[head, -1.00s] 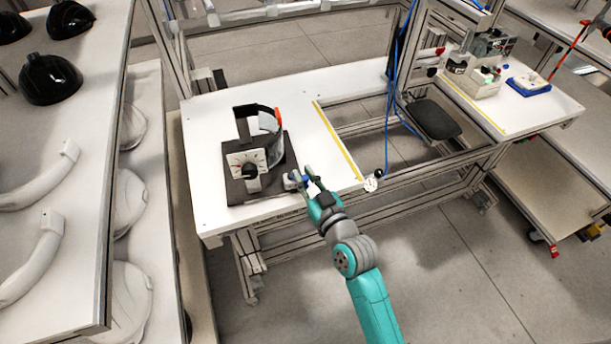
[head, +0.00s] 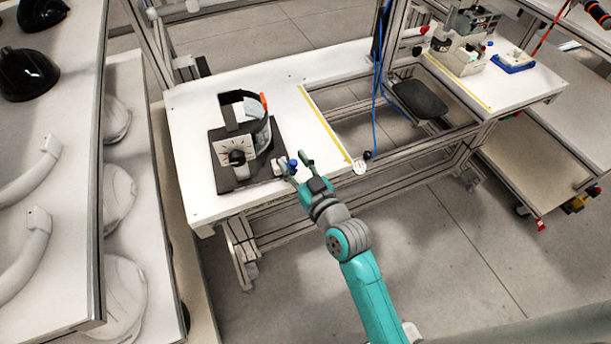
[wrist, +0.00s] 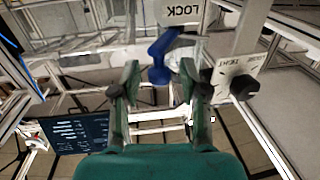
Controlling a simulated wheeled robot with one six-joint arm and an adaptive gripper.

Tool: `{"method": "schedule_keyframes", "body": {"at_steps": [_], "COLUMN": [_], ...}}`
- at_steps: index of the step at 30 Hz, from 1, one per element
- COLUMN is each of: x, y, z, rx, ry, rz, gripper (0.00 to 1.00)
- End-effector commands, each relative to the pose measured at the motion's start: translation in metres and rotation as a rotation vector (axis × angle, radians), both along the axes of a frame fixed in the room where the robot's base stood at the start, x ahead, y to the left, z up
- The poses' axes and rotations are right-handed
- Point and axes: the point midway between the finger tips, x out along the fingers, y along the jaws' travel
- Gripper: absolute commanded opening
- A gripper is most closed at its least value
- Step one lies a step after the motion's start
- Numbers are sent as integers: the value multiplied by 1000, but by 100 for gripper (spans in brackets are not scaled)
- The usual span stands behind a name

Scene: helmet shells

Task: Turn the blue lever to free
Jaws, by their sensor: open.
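The blue lever (wrist: 160,62) hangs below a white plate marked LOCK (wrist: 183,13) in the wrist view, which appears upside down. The lever lies between the two spread fingers of my gripper (wrist: 160,90), with gaps on both sides. In the head view the lever's blue tip (head: 293,162) shows at the front right corner of the dark fixture base (head: 229,184). My gripper (head: 297,166) is open and empty there, its fingers on either side of the lever. Whether a finger touches it is hard to tell.
The fixture with a black dial knob (head: 237,157) stands on the white table (head: 200,100); the knob (wrist: 243,88) shows right of my gripper in the wrist view. Shelves with helmet shells (head: 118,195) stand left.

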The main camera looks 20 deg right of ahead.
Motion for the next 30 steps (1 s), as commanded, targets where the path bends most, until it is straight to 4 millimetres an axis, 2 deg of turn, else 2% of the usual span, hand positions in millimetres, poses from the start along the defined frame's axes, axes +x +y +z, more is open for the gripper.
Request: {"method": "schedule_keyframes", "body": {"at_steps": [18,24,30], "x": [-95,-111,-114], "y": [-12,-13,-13], "z": [-1,-1,0], "rx": [1,1,-1], "ry": [3,2,1], "rz": [-1,-1,0], "gripper": [44,44,44]}}
